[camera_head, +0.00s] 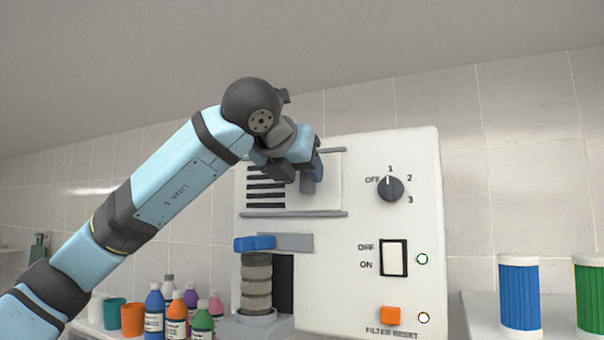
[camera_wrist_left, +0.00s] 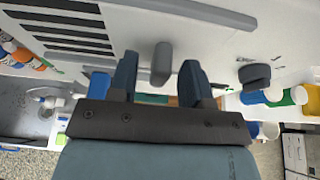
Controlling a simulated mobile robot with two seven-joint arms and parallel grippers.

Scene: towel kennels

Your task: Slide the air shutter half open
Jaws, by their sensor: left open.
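The air shutter is a pale plate (camera_head: 328,190) between two grey horizontal rails on the white wall unit. Dark vent slats (camera_head: 265,194) show uncovered to its left; they also show in the left wrist view (camera_wrist_left: 65,30). A grey handle (camera_head: 308,184) sticks out from the plate. My left gripper (camera_head: 300,168) is open in front of the shutter and hides part of it. In the left wrist view the handle (camera_wrist_left: 162,62) stands between the two blue fingers (camera_wrist_left: 158,77), with gaps visible on both sides. My right gripper is out of view.
The unit (camera_head: 340,280) also carries a rotary knob (camera_head: 390,188), a white rocker switch (camera_head: 394,258) and an orange filter reset button (camera_head: 390,315). A blue-topped lever part (camera_head: 255,243) sits below the shutter. Bottles (camera_head: 154,312) stand lower left; blue (camera_head: 519,295) and green canisters (camera_head: 590,295) stand right.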

